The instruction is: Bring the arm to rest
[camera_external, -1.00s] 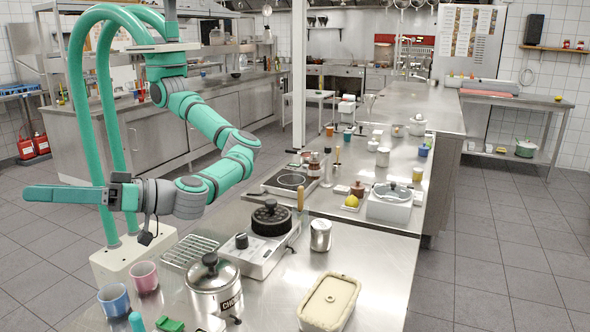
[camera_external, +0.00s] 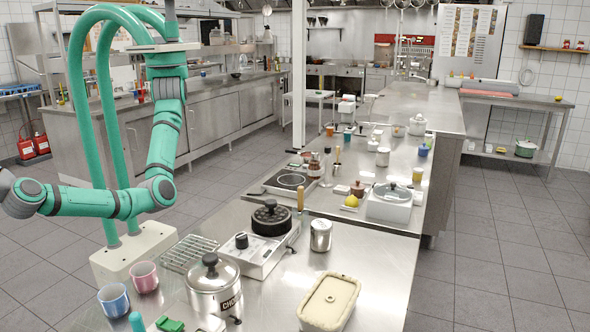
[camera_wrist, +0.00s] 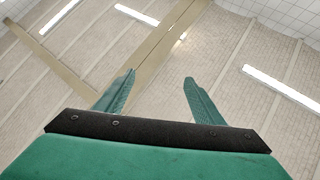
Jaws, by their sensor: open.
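My gripper (camera_wrist: 159,90) shows in the wrist view with its two green fingers spread apart and nothing between them. Behind the fingers are the ceiling, its beams and bright strip lights, so the wrist camera looks upward. In the external view my green and grey arm hangs down from its mount, bends at the elbow and reaches to the left edge of the picture. The gripper itself is outside that view, past the left edge.
The steel counter holds a pot (camera_external: 213,288), a hot plate with a black pan (camera_external: 271,219), a metal can (camera_external: 320,236), a lidded tub (camera_external: 329,302), a pink cup (camera_external: 144,277) and a blue cup (camera_external: 113,300). Grey floor lies open at the right.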

